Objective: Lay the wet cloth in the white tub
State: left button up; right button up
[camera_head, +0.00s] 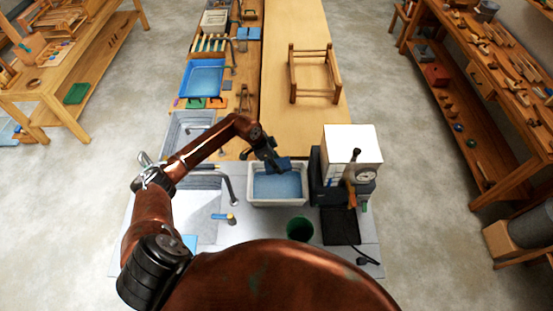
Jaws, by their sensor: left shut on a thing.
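The white tub (250,201) stands on the grey counter near the middle of the head view. A speckled light blue surface (276,187) fills its inside; I cannot tell whether this is water or spread cloth. My left gripper (275,161) is over the tub's far rim, coming in from the left. It is shut on a darker blue piece of cloth (286,163) at that rim. The gripper hides part of the cloth and of the far rim, so contact with the tub is unclear. My right gripper is not in view.
A white machine with a gauge (352,145) stands close to the tub's right. A green cup (300,229) is in front of it. A sink (187,129) and a tap (231,187) are to the left. A blue tray (186,88) and a wooden frame (293,72) stand farther back.

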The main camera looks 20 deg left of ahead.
pick_arm(q)
notch_tip(320, 180, down, 15)
jog(key=b, duration=0.9)
jog(key=shift+r, duration=0.1)
jog(key=o, duration=1.2)
jog(key=shift+o, duration=0.2)
